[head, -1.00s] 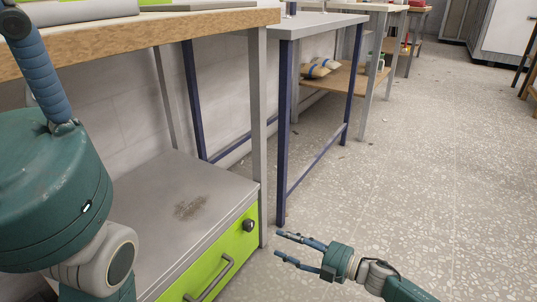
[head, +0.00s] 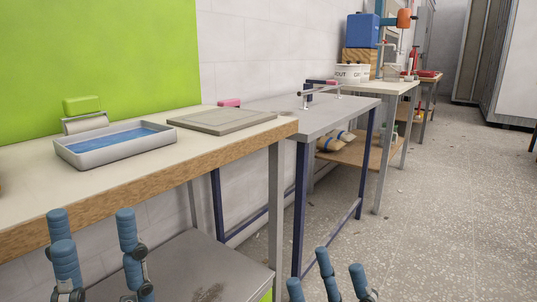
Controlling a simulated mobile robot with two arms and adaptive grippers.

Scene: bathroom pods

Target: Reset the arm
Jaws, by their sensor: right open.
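My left gripper (head: 95,240) is at the bottom left of the head view, in front of the wooden-edged workbench. Its blue fingers point up and stand apart with nothing between them. My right gripper (head: 327,272) is at the bottom centre, against the floor and a blue table leg. Its fingers also point up, spread and empty. Both palms and most of both arms are below the picture edge.
The workbench (head: 160,178) carries a grey tray with a blue inside (head: 115,143) and a flat grey slab (head: 222,119). A metal-topped table (head: 318,118) and further tables line the wall. The speckled floor (head: 450,210) on the right is clear.

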